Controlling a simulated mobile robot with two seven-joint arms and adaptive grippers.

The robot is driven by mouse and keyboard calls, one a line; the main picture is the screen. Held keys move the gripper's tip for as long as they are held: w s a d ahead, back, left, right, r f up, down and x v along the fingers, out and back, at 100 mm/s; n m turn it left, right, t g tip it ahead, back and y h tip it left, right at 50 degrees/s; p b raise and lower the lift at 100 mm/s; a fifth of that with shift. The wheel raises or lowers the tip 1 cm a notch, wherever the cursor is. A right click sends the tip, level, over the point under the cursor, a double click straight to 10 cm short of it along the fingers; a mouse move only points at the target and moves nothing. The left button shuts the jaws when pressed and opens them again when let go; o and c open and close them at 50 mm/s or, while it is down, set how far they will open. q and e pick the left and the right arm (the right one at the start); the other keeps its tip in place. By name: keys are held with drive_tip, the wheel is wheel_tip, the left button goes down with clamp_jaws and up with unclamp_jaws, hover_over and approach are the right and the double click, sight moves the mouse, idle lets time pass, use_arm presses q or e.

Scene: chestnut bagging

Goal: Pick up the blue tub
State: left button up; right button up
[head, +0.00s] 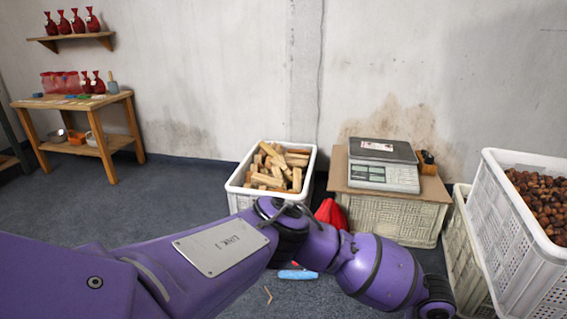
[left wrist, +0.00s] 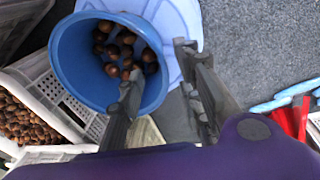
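The blue tub (left wrist: 65,60) is in the left wrist view, with several brown chestnuts (left wrist: 125,50) inside it. My left gripper (left wrist: 160,62) is open. One finger overlaps the tub's mouth and the other is outside its wall, with the near rim showing between them. I cannot tell whether either finger touches the tub. The tub stands over a pale blue round thing (left wrist: 190,15). In the head view my left arm crosses the lower part, and the tub and both grippers are out of sight.
White crates of chestnuts (head: 520,225) stand at the right. A scale (head: 383,175) sits on a board-topped crate, beside a crate of wood pieces (head: 235,188). A red thing (head: 331,213) and a light-blue thing (head: 298,274) lie low near my arm. A wooden table (head: 65,104) stands back left.

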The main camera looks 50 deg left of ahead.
use_arm(q)
drive_tip(key=f+b, duration=0.1)
drive_tip(key=f, duration=0.1)
drive_tip(key=f+b, duration=0.1)
drive_tip(key=shift+w+d+f+b, duration=0.25)
drive_tip(key=shift+d+f+b, duration=0.05)
drive_tip(key=shift+d+f, duration=0.1)
wheel_tip(320, 180, down, 2)
drive_tip(key=shift+w+d+f+b, duration=0.15)
drive_tip(key=shift+f+b, duration=0.1)
drive_tip(key=shift+b, duration=0.65)
drive_tip(key=shift+w+f, duration=0.1)
drive_tip(key=shift+f, duration=0.35)
clamp_jaws()
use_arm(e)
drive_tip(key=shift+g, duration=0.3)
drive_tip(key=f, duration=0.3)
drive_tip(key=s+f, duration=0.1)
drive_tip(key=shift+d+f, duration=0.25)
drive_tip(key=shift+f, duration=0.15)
